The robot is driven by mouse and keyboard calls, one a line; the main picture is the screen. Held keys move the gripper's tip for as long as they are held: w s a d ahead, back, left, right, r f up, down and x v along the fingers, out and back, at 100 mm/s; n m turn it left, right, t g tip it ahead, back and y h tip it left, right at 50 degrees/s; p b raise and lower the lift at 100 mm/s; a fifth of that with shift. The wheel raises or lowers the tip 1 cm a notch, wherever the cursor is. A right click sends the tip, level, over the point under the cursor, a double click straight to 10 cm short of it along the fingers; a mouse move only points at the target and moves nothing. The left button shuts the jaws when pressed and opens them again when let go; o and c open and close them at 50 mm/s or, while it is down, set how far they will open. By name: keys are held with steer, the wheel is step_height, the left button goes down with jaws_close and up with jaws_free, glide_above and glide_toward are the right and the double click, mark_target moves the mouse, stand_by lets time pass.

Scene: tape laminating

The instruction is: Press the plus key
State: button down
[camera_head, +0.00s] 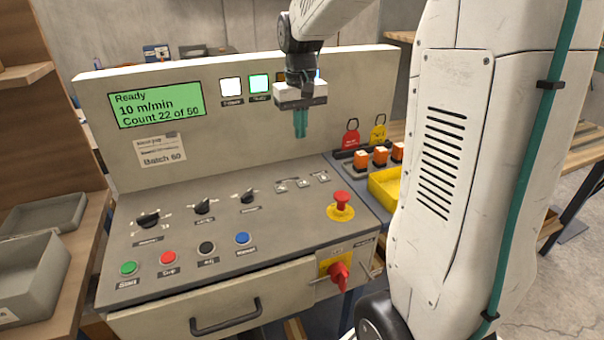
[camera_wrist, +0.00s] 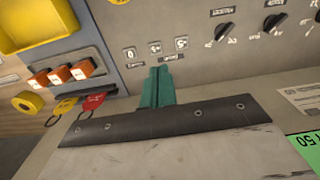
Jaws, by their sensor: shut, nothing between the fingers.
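A row of three small keys sits on the sloped grey panel. The middle key (camera_head: 302,183) seems to carry a plus mark in the wrist view (camera_wrist: 155,47), though its label is small. One key (camera_wrist: 181,43) beside it seems to read minus 5, and the other (camera_wrist: 130,53) reads 0. My gripper (camera_head: 300,133) is shut and empty, its teal fingers pointing down above and behind the keys. In the wrist view my gripper (camera_wrist: 160,70) has its tips just below the middle key in the picture; contact does not show. A green display (camera_head: 156,104) reads Ready, 10 m/min, Count 22 of 50.
A note (camera_head: 161,150) reads Batch 60. Black knobs (camera_head: 204,206) and coloured buttons (camera_head: 168,258) lie left of the keys. A red emergency stop (camera_head: 342,202) is to the front right. Lockout tags (camera_head: 352,138) and a yellow bin (camera_head: 385,188) are at right.

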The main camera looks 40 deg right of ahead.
mark_target(303, 183)
steer(key=shift+w+d+f, duration=0.35)
steer(key=shift+w+d, duration=0.15)
steer(key=shift+d, duration=0.05)
steer(key=shift+w+d+f, duration=0.3)
steer(key=shift+w+d, duration=0.2)
steer(key=shift+d, duration=0.05)
step_height(303, 183, down, 14)
steer(key=shift+f, duration=0.1)
